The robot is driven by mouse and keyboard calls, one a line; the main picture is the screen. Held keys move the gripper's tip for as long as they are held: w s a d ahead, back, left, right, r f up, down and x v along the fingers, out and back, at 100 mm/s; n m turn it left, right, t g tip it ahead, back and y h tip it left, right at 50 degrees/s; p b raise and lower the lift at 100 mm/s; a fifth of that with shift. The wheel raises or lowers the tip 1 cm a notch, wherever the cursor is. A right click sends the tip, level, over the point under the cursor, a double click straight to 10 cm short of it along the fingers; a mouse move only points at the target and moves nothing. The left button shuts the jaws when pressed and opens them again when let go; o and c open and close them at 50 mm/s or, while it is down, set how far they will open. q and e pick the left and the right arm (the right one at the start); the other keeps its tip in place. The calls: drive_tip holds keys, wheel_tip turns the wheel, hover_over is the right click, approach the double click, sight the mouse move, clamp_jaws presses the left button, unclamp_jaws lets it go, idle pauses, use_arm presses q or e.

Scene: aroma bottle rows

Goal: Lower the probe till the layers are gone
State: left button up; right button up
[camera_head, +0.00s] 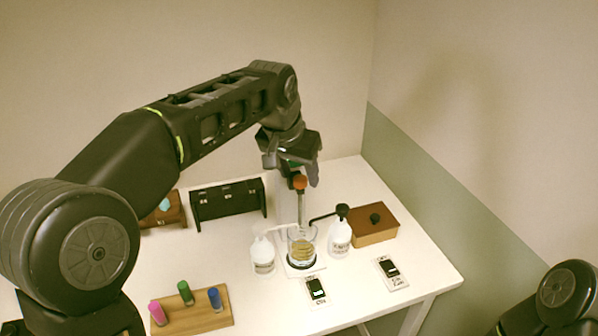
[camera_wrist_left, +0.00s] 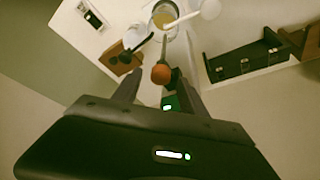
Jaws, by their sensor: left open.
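The probe is a thin grey rod (camera_head: 302,207) with an orange knob (camera_head: 299,182) on top, upright above a glass beaker (camera_head: 302,249) of amber liquid. Whether its tip is in the liquid, and whether the liquid is layered, I cannot tell. My left gripper (camera_head: 297,174) is open, pointing down at the knob. In the left wrist view the orange knob (camera_wrist_left: 160,74) shows between the two open fingers (camera_wrist_left: 157,90), and the amber beaker (camera_wrist_left: 164,17) lies beyond. The white stand (camera_head: 284,208) is partly hidden behind. Only my right arm shows at lower right.
White spouted bottles (camera_head: 262,257) (camera_head: 339,238) flank the beaker closely. A brown box (camera_head: 374,224) stands at right, a dark case (camera_head: 228,201) at back left. A wooden rack (camera_head: 194,315) with coloured vials sits at front left. Two small devices (camera_head: 316,290) (camera_head: 391,272) lie in front.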

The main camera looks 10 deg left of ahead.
use_arm(q)
drive_tip(key=shift+w+f, duration=0.2)
drive_tip(key=shift+f, duration=0.25)
drive_tip(key=shift+c, duration=0.2)
clamp_jaws()
idle(0.9)
